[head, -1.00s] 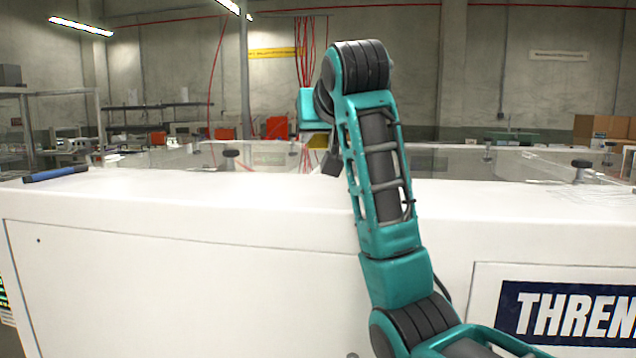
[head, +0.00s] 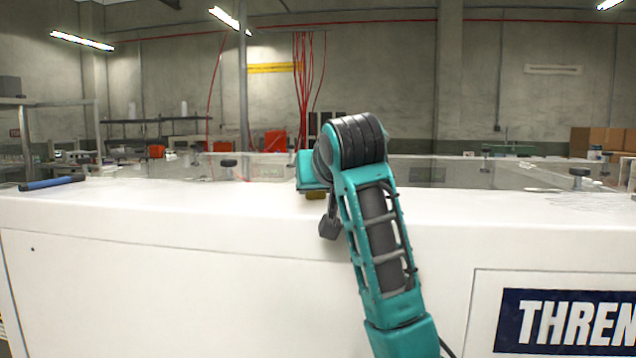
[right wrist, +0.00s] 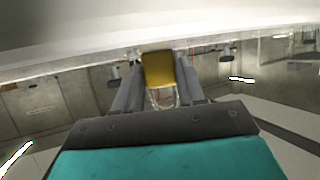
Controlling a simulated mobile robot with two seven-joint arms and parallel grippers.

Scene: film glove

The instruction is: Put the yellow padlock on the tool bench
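My right gripper (right wrist: 158,72) is shut on the yellow padlock (right wrist: 158,68), with a finger on each side of its body. The padlock's metal shackle (right wrist: 163,98) points back toward the gripper's palm. In the head view my right gripper hangs low at the white top, and only a sliver of the padlock (head: 317,195) shows below the teal wrist. I cannot tell whether the padlock touches the white surface. My left gripper is not in view. I cannot tell for sure which surface is the tool bench.
A large white machine or bench (head: 160,208) with a dark lettered panel fills the front. A blue stick-like tool (head: 52,183) lies on its left end. A glass panel with dark knobs (head: 228,163) lies behind.

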